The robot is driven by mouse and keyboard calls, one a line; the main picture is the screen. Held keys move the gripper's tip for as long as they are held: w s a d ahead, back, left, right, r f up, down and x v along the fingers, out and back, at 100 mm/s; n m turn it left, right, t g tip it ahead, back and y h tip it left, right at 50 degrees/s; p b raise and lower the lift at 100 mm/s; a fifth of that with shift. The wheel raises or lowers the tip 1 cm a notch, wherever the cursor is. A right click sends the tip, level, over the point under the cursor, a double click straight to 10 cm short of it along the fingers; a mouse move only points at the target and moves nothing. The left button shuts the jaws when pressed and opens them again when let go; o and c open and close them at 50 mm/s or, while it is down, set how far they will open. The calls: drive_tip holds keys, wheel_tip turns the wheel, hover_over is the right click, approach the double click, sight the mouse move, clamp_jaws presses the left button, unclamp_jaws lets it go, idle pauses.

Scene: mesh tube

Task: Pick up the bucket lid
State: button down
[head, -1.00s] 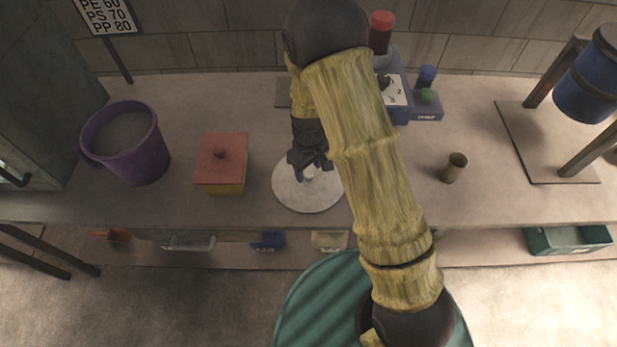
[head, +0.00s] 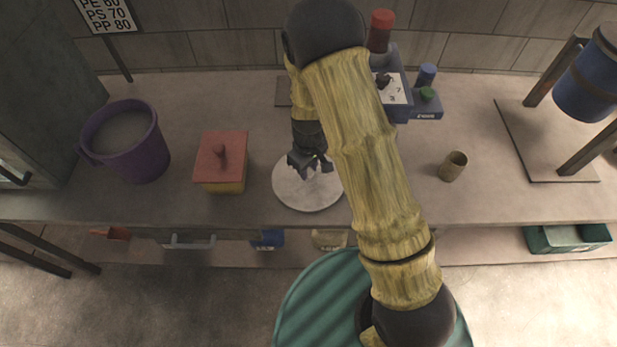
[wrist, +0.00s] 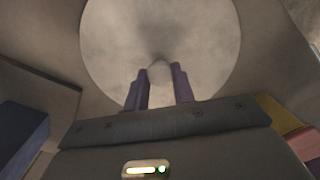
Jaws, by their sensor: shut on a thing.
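The bucket lid (head: 306,195) is a round, pale grey disc with a small knob in its middle, lying flat at bench height near the front edge in the head view. It also fills the upper part of the wrist view (wrist: 205,50). My gripper (head: 311,168) is over the lid's middle. In the wrist view my two fingers (wrist: 160,88) stand on either side of the knob (wrist: 159,71) and are shut on it. My arm hides part of the lid's right side in the head view. Whether the lid touches the bench cannot be told.
A purple bucket (head: 146,158) stands at the left of the bench (head: 400,205). A red-lidded yellow box (head: 221,165) is left of the lid. A small brown cup (head: 453,166) is on the right. A blue device (head: 397,100) stands behind my arm.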

sight(309, 171)
drive_tip(key=shift+r, duration=0.15)
wheel_tip(309, 171, up, 10)
drive_tip(key=b, duration=0.1)
idle(0.5)
drive_tip(key=shift+f, duration=0.2)
idle(0.4)
